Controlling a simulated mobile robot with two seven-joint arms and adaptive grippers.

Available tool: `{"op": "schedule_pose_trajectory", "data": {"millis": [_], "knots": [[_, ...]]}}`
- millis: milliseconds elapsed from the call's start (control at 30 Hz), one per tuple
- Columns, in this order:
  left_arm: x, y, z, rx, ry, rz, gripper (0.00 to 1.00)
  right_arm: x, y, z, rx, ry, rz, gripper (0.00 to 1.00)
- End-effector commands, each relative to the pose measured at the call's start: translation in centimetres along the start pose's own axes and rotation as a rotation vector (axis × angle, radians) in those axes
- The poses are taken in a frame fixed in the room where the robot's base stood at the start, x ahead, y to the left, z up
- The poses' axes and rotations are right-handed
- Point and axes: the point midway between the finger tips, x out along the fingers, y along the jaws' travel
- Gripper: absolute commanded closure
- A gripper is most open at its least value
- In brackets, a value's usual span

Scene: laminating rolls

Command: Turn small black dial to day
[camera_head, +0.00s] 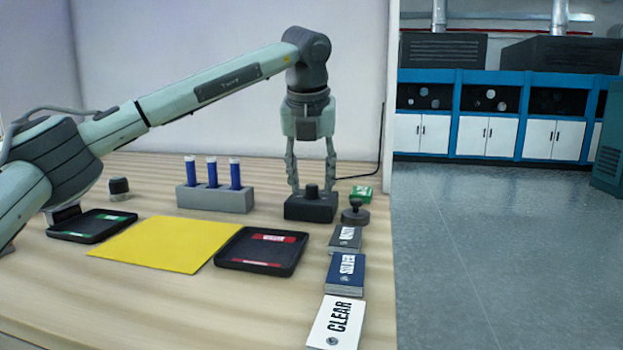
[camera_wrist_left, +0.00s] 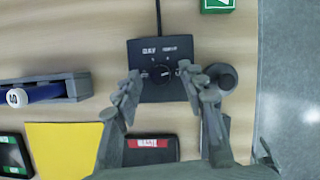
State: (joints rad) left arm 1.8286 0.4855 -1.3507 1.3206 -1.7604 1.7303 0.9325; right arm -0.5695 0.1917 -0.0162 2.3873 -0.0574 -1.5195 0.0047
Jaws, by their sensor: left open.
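The small black dial (camera_head: 312,191) sits on top of a black box (camera_head: 311,208) at the back right of the table. In the left wrist view the dial (camera_wrist_left: 160,74) is at the middle of the box (camera_wrist_left: 152,55), with a "DAY" label at its upper left and a second, unreadable label at upper right. My left gripper (camera_head: 311,188) points down over the box, its fingers open on either side of the dial. In the left wrist view the fingers (camera_wrist_left: 160,77) stand apart from the dial. My right gripper is in neither view.
A dark round knobbed piece (camera_head: 355,213) and a green box (camera_head: 361,193) stand close right of the dial box. A grey rack (camera_head: 215,200) with blue tubes is left. Trays, a yellow sheet (camera_head: 165,245) and labelled card stacks (camera_head: 346,272) lie in front.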

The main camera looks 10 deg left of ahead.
Motion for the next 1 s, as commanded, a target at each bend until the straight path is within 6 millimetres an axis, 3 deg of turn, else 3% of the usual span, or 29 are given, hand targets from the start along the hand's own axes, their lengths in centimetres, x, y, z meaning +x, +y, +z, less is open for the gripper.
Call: {"op": "schedule_pose_trajectory", "data": {"millis": [167, 500, 1000], "knots": [[0.02, 0.01, -0.01, 0.0, 0.0, 0.0, 0.59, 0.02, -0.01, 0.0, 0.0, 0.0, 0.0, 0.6], [0.01, 0.01, -0.02, 0.0, 0.001, 0.0, 1.0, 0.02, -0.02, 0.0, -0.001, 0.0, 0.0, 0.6], [0.05, -0.18, -0.02, -0.097, 0.001, 0.041, 1.0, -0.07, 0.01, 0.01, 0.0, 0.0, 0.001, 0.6]]}}
